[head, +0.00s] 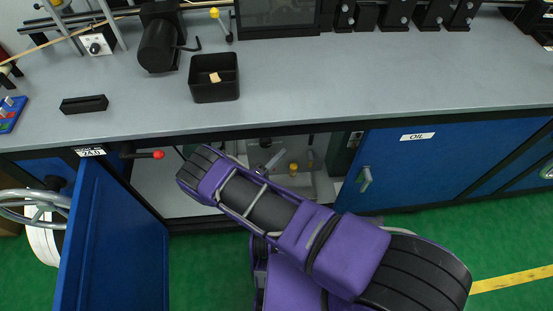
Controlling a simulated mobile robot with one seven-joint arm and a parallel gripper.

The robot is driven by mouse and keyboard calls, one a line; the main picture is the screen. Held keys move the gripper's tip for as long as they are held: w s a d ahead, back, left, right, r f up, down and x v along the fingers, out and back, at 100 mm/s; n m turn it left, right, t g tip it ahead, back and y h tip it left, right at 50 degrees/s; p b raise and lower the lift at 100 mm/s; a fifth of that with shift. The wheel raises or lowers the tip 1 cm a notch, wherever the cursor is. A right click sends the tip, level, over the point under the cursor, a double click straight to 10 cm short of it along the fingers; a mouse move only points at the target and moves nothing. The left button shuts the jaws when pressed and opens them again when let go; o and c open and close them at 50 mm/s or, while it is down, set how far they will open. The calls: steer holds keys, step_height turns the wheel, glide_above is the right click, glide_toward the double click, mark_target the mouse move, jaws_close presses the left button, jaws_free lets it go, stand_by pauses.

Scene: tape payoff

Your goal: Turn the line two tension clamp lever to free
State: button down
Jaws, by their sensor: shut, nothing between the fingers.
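I cannot tell which lever is the line two tension clamp lever, as no line label can be read. A red-knobbed lever (158,154) sticks out to the right under the bench's front edge, beside a plate (90,152) that seems to read 24.0. Inside the open cabinet is a small yellow knob (293,168), with grey metal fittings (268,165) beside it. A yellow-knobbed lever (214,13) stands at the back of the bench. My purple arm crosses the cabinet opening and hides part of it. My gripper is not visible.
The blue cabinet door (112,245) stands open at left, near a handwheel (40,208). A shut door labelled OIL (418,136) is at right. On the grey bench (330,85) are a black bin (214,92) and a black block (84,104); its middle right is clear.

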steer(key=w+d, duration=0.5)
steer(key=d, duration=0.2)
steer(key=shift+w, duration=0.25)
